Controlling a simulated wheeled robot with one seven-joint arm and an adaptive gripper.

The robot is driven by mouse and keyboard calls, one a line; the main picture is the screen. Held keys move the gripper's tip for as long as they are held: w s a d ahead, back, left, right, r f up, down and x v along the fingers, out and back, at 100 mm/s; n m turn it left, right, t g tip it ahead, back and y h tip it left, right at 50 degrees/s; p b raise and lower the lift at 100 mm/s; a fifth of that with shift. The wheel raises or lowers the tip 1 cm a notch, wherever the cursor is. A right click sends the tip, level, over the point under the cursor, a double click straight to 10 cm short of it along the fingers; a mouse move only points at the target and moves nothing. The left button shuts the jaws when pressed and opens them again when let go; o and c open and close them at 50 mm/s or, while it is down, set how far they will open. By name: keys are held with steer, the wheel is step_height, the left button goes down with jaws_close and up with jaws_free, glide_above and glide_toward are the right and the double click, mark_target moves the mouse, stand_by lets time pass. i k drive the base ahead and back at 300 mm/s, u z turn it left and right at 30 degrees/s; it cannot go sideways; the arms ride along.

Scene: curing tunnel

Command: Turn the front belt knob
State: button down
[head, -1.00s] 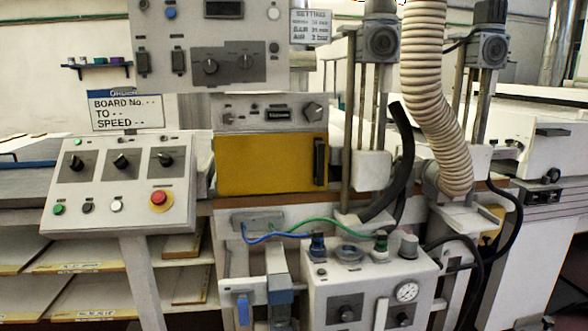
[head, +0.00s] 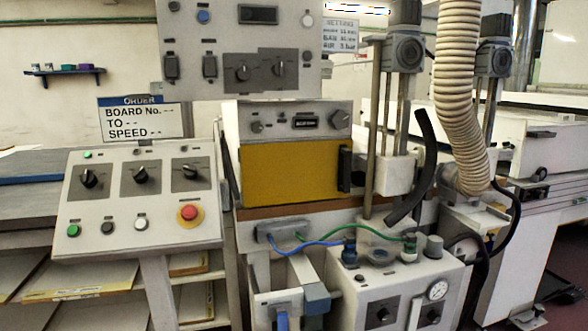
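A sloped grey control panel (head: 125,207) stands at the left on a post. It has a row of three dark rotary knobs: a left knob (head: 88,177), a middle knob (head: 140,173) and a right knob (head: 190,170). Two more dark knobs, a left one (head: 241,72) and a right one (head: 279,69), sit on the upright panel above. Labels are too small to read, so I cannot tell which is the front belt knob. My gripper is not in view.
Below the sloped panel's knobs are a green button (head: 73,230), a black one, a white one and a red emergency stop (head: 188,213). An order sign (head: 142,118) stands behind. A yellow-fronted unit (head: 292,172), a hose (head: 460,100) and a gauge box (head: 395,295) are to the right.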

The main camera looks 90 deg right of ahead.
mark_target(539, 195)
steer(key=z, duration=4.2)
steer(key=i, duration=0.5)
steer(key=z, duration=0.3)
steer(key=k, duration=0.4)
steer(key=z, duration=1.05)
steer(key=k, duration=0.95)
steer(key=z, duration=0.8)
steer(key=i, duration=1.25)
steer(key=u, duration=0.55)
steer(key=i, duration=1.35)
steer(key=u, duration=0.95)
